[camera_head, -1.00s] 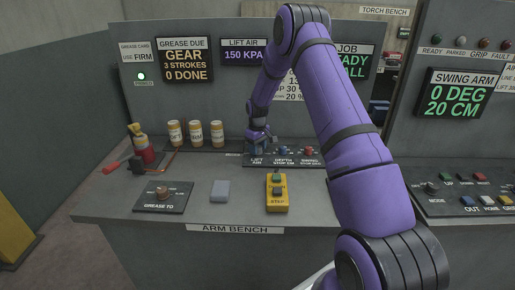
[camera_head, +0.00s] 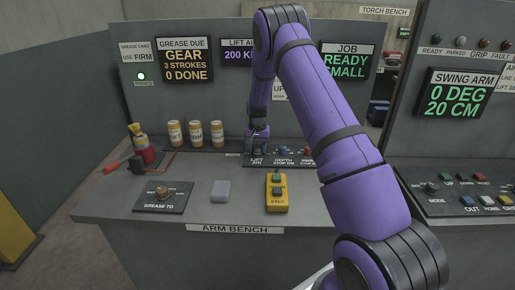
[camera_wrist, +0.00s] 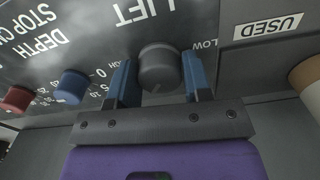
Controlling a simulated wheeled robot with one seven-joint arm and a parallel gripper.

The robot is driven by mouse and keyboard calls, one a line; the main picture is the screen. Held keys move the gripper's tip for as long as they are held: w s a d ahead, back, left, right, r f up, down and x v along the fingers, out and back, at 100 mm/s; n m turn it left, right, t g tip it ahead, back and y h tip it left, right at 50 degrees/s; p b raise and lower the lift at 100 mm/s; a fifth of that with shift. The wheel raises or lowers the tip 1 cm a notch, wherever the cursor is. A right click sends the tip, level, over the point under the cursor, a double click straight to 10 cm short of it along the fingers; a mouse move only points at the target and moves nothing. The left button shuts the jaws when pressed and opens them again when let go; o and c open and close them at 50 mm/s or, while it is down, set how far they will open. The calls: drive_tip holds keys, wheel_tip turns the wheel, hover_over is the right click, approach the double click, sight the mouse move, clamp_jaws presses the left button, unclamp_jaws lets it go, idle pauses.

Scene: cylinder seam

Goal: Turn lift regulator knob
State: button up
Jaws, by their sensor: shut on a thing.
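The lift regulator knob (camera_wrist: 158,68) is a dark grey round knob on the panel marked LIFT, seen upside down in the wrist view. My gripper (camera_wrist: 159,78) is shut on it, with one blue finger on each side. In the head view my gripper (camera_head: 258,140) is down at the LIFT AIR label (camera_head: 257,161), and the knob is mostly hidden there. The LIFT AIR display (camera_head: 238,54) reads 200, its right part covered by my arm.
A blue depth stop knob (camera_wrist: 70,87) and a red knob (camera_wrist: 18,98) sit beside the lift knob. Several grease cans (camera_head: 195,134) stand to the left on the arm bench. A yellow pendant (camera_head: 277,198) and a grey block (camera_head: 221,191) lie in front.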

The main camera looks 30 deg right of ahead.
sight(257, 146)
drive_tip(key=m, duration=1.1)
drive_tip(key=shift+m, duration=0.4)
idle(0.3)
drive_tip(key=o, duration=0.9)
drive_tip(key=shift+r, duration=0.1)
wheel_tip(257, 146, up, 11)
drive_tip(key=shift+f, duration=0.2)
